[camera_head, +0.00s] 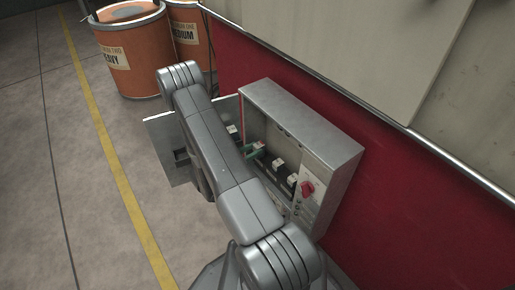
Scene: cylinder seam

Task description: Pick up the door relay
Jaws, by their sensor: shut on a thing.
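A grey electrical cabinet (325,150) is mounted on the red wall panel with its door (160,130) swung open to the left. Inside is a slanting row of small dark blocks with pale tops, including one at the upper left (232,129), one in the middle (278,163) and one lower right (292,180). A green piece (250,151) shows beside the row. I cannot tell which block is the door relay. My grey arm crosses in front of the cabinet and door. My gripper is hidden behind the arm, and so is part of the cabinet's inside.
A red rotary switch (307,188) sits at the cabinet's lower right. Orange drums, one marked HEAVY (130,55) and one marked MEDIUM (188,32), stand at the back left. The floor (75,190) on the left is clear, with a yellow line (112,165) along it.

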